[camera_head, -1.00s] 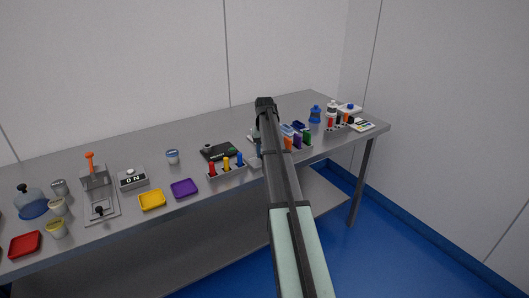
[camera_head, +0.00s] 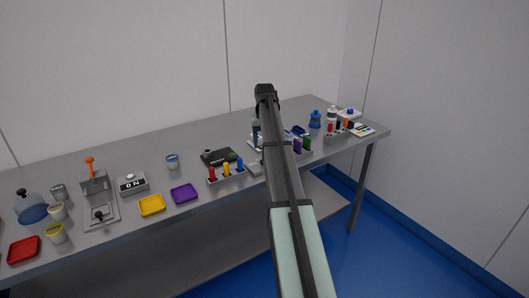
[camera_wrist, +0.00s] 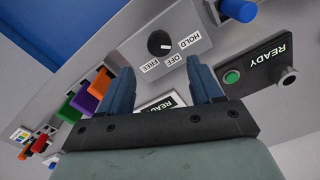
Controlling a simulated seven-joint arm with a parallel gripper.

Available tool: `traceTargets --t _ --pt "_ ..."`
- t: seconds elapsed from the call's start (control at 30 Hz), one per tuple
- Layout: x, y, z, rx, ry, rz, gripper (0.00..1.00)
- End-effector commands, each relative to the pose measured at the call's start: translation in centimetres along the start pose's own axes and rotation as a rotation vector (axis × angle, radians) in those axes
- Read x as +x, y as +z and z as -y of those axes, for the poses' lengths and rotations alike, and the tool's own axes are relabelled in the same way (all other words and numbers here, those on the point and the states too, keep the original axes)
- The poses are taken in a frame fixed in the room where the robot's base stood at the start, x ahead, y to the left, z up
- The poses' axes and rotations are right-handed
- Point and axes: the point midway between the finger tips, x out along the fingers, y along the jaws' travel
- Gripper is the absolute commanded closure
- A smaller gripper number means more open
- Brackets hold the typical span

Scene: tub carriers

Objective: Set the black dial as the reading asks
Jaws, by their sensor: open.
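The black dial (camera_wrist: 158,43) sits on a grey panel (camera_wrist: 190,18) in the wrist view. A small white mark shows on its lower right side, towards the labels. HOLD, OFF and a third word I cannot read surely stand around it. In the head view my gripper (camera_head: 256,130) is partly behind my arm, which hides the dial.
A black box (camera_wrist: 265,65) with a green button and a READY label is close right of my fingers. Coloured blocks (camera_wrist: 85,100) stand at left. In the head view a rack with red, yellow and blue pegs (camera_head: 226,173) lies near the table's front edge.

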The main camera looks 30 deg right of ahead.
Motion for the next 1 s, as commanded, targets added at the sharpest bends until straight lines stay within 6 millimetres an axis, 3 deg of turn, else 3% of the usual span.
traceTargets --t 0.2,0.4,1.0 --pt "-3.9 -0.1 0.0 0.000 0.000 -0.001 0.35" --pt "-5.9 -0.1 0.0 0.000 0.000 0.000 0.35" --pt "-6.5 0.0 0.0 0.000 0.000 0.000 0.35"
